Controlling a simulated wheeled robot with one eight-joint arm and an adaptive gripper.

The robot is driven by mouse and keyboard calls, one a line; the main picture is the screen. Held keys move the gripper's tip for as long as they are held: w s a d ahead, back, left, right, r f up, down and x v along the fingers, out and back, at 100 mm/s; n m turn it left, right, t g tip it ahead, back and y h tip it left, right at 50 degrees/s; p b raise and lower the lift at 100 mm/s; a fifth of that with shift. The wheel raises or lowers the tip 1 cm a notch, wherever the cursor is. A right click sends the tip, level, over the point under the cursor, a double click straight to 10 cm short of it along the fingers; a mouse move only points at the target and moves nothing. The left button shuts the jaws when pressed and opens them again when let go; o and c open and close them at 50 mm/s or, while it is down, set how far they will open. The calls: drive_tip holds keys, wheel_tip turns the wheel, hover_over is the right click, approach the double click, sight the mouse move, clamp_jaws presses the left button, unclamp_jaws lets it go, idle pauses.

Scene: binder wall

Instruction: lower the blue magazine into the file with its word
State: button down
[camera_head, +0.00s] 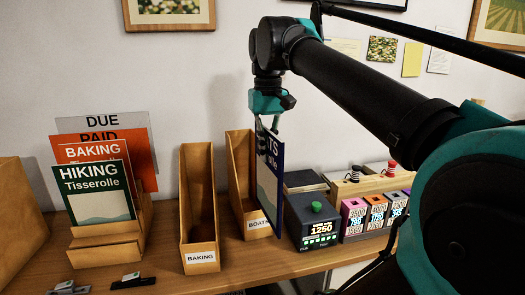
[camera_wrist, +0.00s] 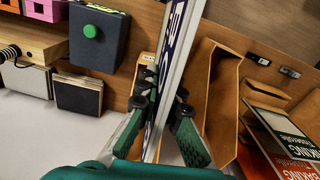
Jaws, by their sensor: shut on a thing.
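The blue magazine (camera_head: 270,190), with the letters "ATS" showing, hangs upright from my gripper (camera_head: 274,122) in the head view. The wrist view shows my gripper (camera_wrist: 161,110) shut on the magazine (camera_wrist: 174,50), seen edge-on between the fingers. A brown file (camera_head: 238,165) labelled "BOATS" stands just left of and partly behind the magazine. The magazine overlaps its right side; I cannot tell whether its lower edge is inside. A brown file (camera_head: 197,195) labelled "BAKING" stands open and seemingly empty further left; it also shows in the wrist view (camera_wrist: 222,85).
A stepped wooden rack (camera_head: 108,245) holds "HIKING", "BAKING" and other sheets at the left. A dark box with a green button (camera_head: 316,207) stands close right of the magazine, with several coloured boxes (camera_head: 375,212) beyond. Small dark clips (camera_head: 132,281) lie near the front edge.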

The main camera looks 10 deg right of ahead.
idle(0.3)
drive_tip(key=w+a, duration=0.1)
drive_tip(key=w, duration=1.9)
drive_tip(key=shift+a, duration=0.35)
drive_tip(key=shift+s+f, duration=0.1)
drive_tip(key=shift+f, duration=0.3)
idle(0.5)
drive_tip(key=shift+f, duration=1.8)
